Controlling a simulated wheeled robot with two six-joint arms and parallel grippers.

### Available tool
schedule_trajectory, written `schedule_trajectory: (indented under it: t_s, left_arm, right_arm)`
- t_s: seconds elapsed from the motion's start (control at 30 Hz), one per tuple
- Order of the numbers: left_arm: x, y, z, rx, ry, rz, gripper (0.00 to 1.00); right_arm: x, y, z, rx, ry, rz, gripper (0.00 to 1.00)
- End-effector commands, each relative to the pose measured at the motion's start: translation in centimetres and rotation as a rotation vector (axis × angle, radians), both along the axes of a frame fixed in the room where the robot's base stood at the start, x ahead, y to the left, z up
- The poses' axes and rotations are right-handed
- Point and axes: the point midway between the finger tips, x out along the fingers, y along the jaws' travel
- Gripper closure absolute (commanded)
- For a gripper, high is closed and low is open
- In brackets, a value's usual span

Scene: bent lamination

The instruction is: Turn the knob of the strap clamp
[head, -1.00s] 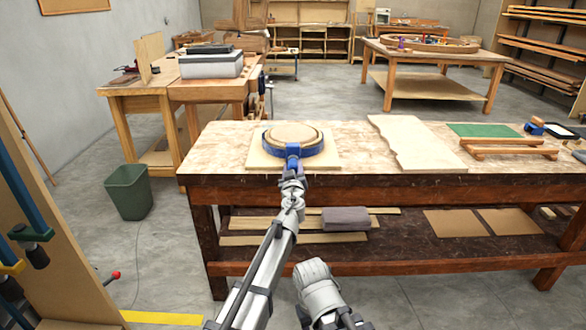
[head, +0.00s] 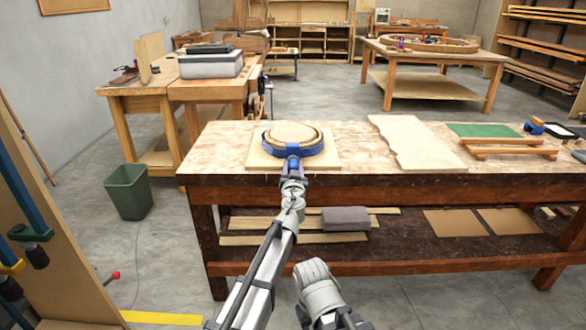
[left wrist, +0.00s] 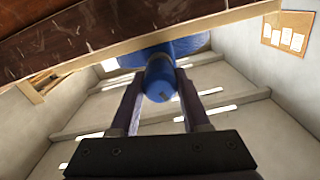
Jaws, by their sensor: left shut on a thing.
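The blue strap clamp (head: 312,150) goes around a round wooden piece (head: 292,133) on a pale square board (head: 258,159) near the workbench's front edge. Its blue knob (left wrist: 160,78) faces me over that edge. My left gripper (head: 292,174) is at the front of the clamp. In the left wrist view its two dark fingers stand on either side of the knob, shut on it. In the head view the gripper and wrist hide most of the knob.
The workbench (head: 218,150) also bears a wavy-edged board (head: 415,145), a green mat (head: 484,130) and wooden strips (head: 510,150) to the right. Its lower shelf holds boards and a folded grey cloth (head: 345,218). A green bin (head: 129,192) stands on the floor at left.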

Motion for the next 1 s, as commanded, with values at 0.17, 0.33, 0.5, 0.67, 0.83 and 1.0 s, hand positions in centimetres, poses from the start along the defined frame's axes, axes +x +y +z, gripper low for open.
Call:
schedule_trajectory:
  t_s: [0.17, 0.33, 0.5, 0.67, 0.83, 1.0]
  left_arm:
    - [-0.01, -0.04, -0.01, 0.069, 0.0, 0.0, 1.0]
    - [0.0, -0.05, -0.01, 0.102, 0.0, 0.0, 1.0]
    - [-0.01, -0.06, -0.01, 0.111, 0.001, -0.001, 1.0]
    - [0.0, -0.06, -0.01, 0.111, 0.001, -0.001, 1.0]
    - [0.0, -0.06, -0.01, 0.111, 0.001, -0.001, 0.48]
    - [0.01, -0.05, -0.01, 0.11, 0.001, 0.0, 0.29]
  right_arm:
    - [0.0, 0.0, -0.01, 0.0, 0.0, 0.0, 0.5]
    - [0.0, 0.0, -0.01, 0.0, 0.0, 0.0, 0.5]
    - [0.0, 0.0, -0.01, 0.0, 0.0, 0.0, 0.5]
    - [0.0, 0.0, -0.01, 0.0, 0.0, 0.0, 0.5]
    - [0.0, 0.0, -0.01, 0.0, 0.0, 0.0, 0.5]
    - [0.0, 0.0, -0.01, 0.0, 0.0, 0.0, 0.5]
